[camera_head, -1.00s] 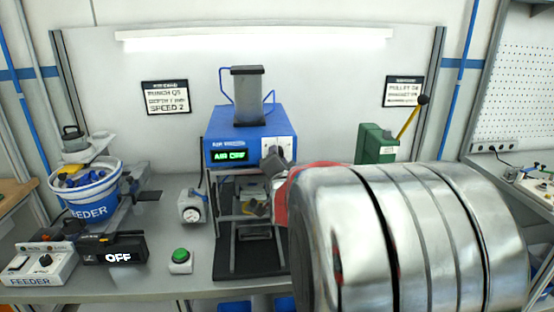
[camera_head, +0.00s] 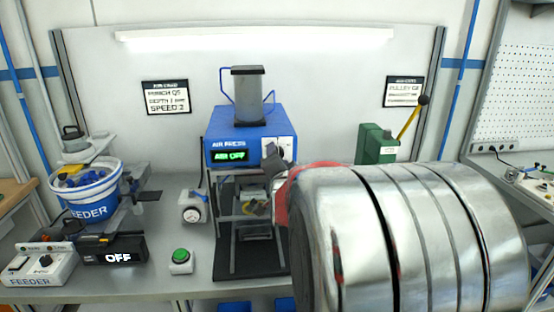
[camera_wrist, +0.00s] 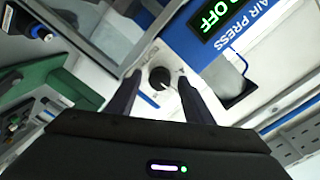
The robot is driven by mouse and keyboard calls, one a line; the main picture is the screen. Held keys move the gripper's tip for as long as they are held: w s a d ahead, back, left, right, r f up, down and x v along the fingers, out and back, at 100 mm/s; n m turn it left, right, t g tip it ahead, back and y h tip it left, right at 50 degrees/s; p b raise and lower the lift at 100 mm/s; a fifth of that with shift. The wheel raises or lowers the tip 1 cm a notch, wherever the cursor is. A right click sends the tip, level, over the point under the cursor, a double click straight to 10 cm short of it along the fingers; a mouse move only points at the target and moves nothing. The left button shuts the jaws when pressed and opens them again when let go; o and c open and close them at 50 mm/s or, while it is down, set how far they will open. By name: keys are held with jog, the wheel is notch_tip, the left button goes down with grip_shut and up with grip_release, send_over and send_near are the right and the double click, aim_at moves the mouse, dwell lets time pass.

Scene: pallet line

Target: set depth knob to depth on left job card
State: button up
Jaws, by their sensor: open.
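The blue air press (camera_head: 225,150) stands mid-bench with a green "AIR OFF" display. A white panel (camera_head: 268,147) is at the right of its front. In the wrist view a dark round knob (camera_wrist: 160,78) with a light pointer mark sits on that panel; its scale is too small to read. My gripper (camera_wrist: 159,80) is open, with one finger on each side of the knob; I cannot tell whether they touch it. In the head view my arm partly hides the panel. The left job card (camera_head: 167,97) seems to read punch, depth 1 mm, speed 2.
A right job card (camera_head: 404,91) hangs on the back wall. A green machine (camera_head: 374,146) with a yellow lever stands behind my arm. A gauge (camera_head: 192,208), a green button (camera_head: 180,260) and a feeder bowl (camera_head: 88,195) are left of the press.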

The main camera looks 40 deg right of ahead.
jog(key=shift+s, duration=0.1)
jog(key=v, duration=1.3)
jog(key=shift+s+a, duration=0.2)
jog(key=shift+a, duration=0.05)
jog(key=shift+f, duration=0.2)
